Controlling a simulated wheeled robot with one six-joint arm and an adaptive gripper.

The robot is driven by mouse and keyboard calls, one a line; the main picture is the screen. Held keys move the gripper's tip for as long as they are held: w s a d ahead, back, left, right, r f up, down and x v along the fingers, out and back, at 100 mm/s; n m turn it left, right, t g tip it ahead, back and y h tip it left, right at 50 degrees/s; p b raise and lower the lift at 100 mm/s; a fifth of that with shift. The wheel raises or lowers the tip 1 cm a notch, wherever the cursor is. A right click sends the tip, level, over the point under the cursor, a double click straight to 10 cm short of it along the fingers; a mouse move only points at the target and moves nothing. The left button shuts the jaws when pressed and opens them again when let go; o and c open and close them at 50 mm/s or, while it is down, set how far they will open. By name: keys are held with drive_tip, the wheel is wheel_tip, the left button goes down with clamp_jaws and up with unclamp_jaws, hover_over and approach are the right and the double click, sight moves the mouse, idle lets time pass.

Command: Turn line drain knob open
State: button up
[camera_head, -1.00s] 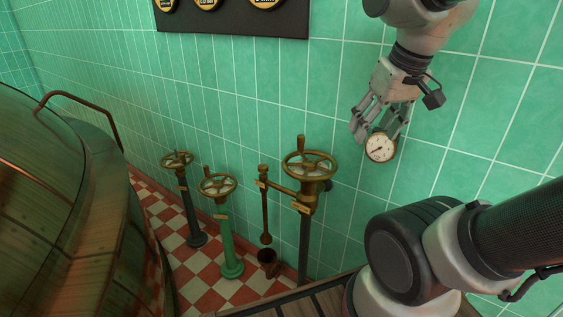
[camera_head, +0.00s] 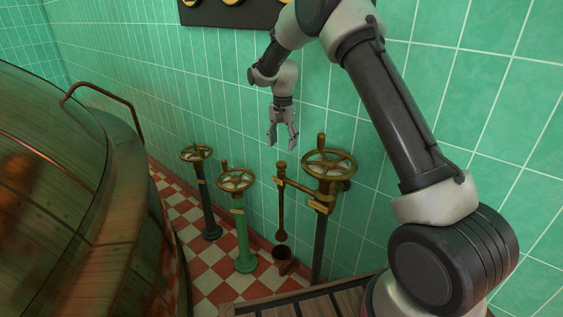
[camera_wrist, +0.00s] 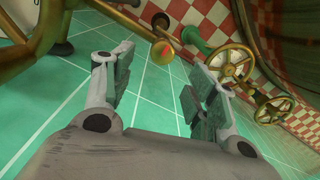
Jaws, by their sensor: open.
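A small brass knob (camera_head: 281,165) tops a thin drain pipe that branches left from the right-hand valve and hangs over a small copper pot (camera_head: 284,257). I take it to be the line drain knob; I cannot read its tag. In the wrist view a rounded brass end with a red and yellow face (camera_wrist: 163,51) shows beyond and between the fingers, probably this knob. My gripper (camera_head: 283,143) points down, open and empty, just above the knob in the head view. It also shows open in the wrist view (camera_wrist: 158,75). No contact is visible.
A large brass handwheel (camera_head: 329,163) stands close to the right of the drain. A green-post valve (camera_head: 237,182) and a dark-post valve (camera_head: 197,154) stand to the left. A copper kettle (camera_head: 70,200) fills the left. The tiled wall (camera_head: 240,90) is behind.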

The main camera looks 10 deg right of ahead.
sight(281, 162)
drive_tip(key=f, duration=0.9)
drive_tip(key=shift+w+a, duration=0.2)
drive_tip(key=shift+r, duration=0.1)
drive_tip(key=c, duration=1)
